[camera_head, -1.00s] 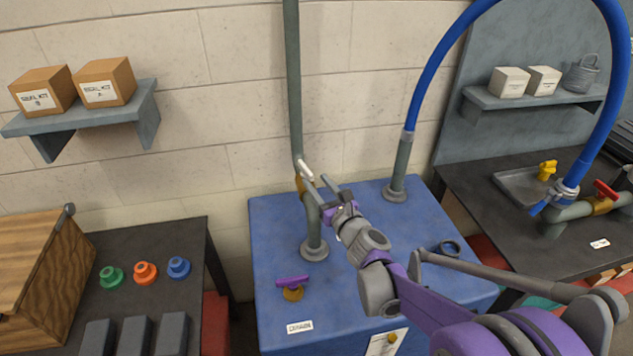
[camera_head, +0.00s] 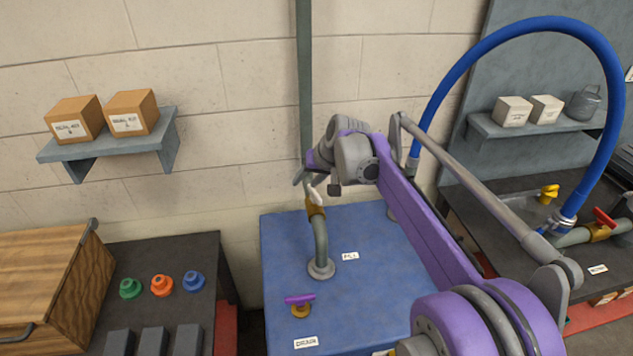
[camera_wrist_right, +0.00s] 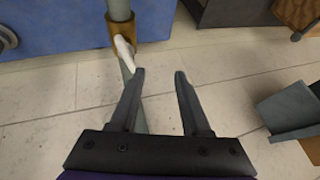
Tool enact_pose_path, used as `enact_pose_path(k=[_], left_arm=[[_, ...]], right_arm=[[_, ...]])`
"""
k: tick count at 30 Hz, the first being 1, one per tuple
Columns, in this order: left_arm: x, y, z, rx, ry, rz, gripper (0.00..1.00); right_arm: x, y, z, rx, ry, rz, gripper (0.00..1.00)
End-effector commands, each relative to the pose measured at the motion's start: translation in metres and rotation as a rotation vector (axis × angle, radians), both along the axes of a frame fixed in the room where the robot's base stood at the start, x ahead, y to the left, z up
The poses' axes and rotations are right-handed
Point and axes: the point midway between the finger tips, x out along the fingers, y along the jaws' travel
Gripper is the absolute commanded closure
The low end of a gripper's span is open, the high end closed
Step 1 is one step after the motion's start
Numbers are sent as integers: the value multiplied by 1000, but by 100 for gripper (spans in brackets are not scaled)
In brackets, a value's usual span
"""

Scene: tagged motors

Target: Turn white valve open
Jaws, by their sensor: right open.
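The white valve handle (camera_head: 313,193) is on a brass valve body (camera_head: 316,212) in the grey pipe above the blue cabinet (camera_head: 375,265). My right gripper (camera_head: 317,184) is at the handle in the head view and partly covers it. In the right wrist view, my right gripper (camera_wrist_right: 160,75) is open with nothing between its fingers. There the white handle (camera_wrist_right: 124,53) slants from the brass body (camera_wrist_right: 121,33), just beyond and left of the left finger's tip. Whether they touch cannot be told. My left gripper is not in view.
A purple-handled valve (camera_head: 300,304) stands on the cabinet. A blue hose (camera_head: 610,100) arches at right, above a bench with a red-handled valve (camera_head: 604,218). A shelf (camera_head: 110,150) with two boxes is on the left wall. The wall behind the pipe is close.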

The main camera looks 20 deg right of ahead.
Motion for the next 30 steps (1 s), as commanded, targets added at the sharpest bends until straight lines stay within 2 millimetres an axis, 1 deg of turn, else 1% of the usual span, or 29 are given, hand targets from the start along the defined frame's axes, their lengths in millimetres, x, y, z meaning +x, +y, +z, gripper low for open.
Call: enact_pose_path(k=[1, 3, 6, 9, 11, 14, 21, 24, 27, 30], left_arm=[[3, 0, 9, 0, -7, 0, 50], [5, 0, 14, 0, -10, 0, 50], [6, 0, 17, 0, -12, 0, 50], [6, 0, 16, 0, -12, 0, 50], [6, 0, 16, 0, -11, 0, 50], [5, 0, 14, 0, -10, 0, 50], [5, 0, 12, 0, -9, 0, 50], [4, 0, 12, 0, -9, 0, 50], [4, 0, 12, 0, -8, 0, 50], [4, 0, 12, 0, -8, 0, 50]], right_arm=[[-2, -9, 15, -92, 31, 67, 53], [-8, -21, 23, -196, 72, 142, 53], [-13, -32, 31, -282, 111, 206, 53], [-14, -36, 29, -314, 128, 229, 53], [-13, -37, 23, -317, 129, 231, 53], [-7, -37, 8, -315, 128, 231, 53], [11, -37, -35, -314, 127, 229, 53], [17, -37, -49, -314, 126, 228, 53], [22, -37, -60, -313, 126, 227, 53], [24, -37, -66, -313, 126, 227, 53]])
